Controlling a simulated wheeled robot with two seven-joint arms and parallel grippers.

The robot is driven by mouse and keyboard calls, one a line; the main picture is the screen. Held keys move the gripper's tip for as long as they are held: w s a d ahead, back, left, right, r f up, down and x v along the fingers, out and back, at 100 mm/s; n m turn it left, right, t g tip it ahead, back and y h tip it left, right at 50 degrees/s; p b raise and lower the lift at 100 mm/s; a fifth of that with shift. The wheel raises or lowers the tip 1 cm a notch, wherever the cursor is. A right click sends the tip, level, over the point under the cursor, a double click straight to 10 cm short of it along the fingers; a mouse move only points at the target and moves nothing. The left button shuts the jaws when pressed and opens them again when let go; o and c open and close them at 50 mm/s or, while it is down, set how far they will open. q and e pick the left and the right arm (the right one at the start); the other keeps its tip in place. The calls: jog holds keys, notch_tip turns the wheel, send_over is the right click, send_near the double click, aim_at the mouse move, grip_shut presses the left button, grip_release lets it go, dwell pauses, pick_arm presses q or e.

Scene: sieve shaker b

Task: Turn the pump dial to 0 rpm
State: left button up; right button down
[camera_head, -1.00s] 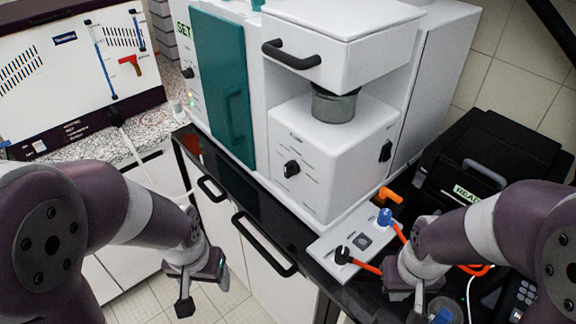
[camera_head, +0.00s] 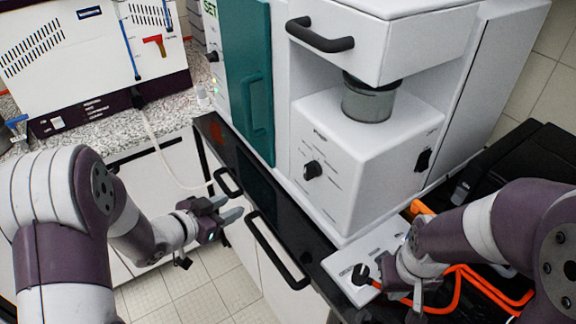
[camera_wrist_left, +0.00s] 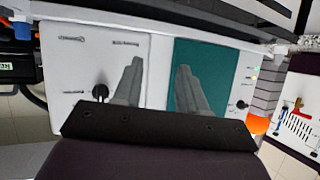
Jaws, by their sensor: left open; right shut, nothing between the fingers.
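A white box unit (camera_head: 345,165) carries a black dial (camera_head: 313,170) on its front and another black knob (camera_head: 423,160) on its right side. The front dial also shows in the left wrist view (camera_wrist_left: 100,92). A further knob (camera_head: 212,57) is on the panel left of the teal door. The labels are too small to read, so I cannot tell which is the pump dial. My left gripper (camera_head: 232,208) is open and empty, in front of the counter, left of and below the front dial. My right gripper (camera_head: 415,296) is shut and empty beside the switch panel.
The switch panel (camera_head: 350,262) has a black knob (camera_head: 360,274) and an orange cable (camera_head: 458,290). A black handle (camera_head: 275,250) sticks out below the counter edge. The teal door (camera_head: 248,85) stands left of the box. Free floor (camera_head: 165,290) lies below my left arm.

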aim_at(305, 168)
pick_arm(q)
jog(key=s+d+r+m+h, duration=0.3)
jog(key=s+d+r+h, duration=0.1)
jog(key=d+r+h, duration=0.3)
jog(key=x, duration=0.3)
jog(key=r+p+x, duration=0.1)
jog(key=x, duration=0.3)
jog(key=r+p+x, duration=0.1)
jog(key=x, duration=0.3)
jog(key=shift+w+a, duration=0.25)
jog(key=shift+w, duration=0.15)
jog(key=shift+w+d+f+p, duration=0.15)
jog(key=shift+w+d+p, duration=0.15)
jog(key=shift+w+d, duration=0.05)
grip_shut()
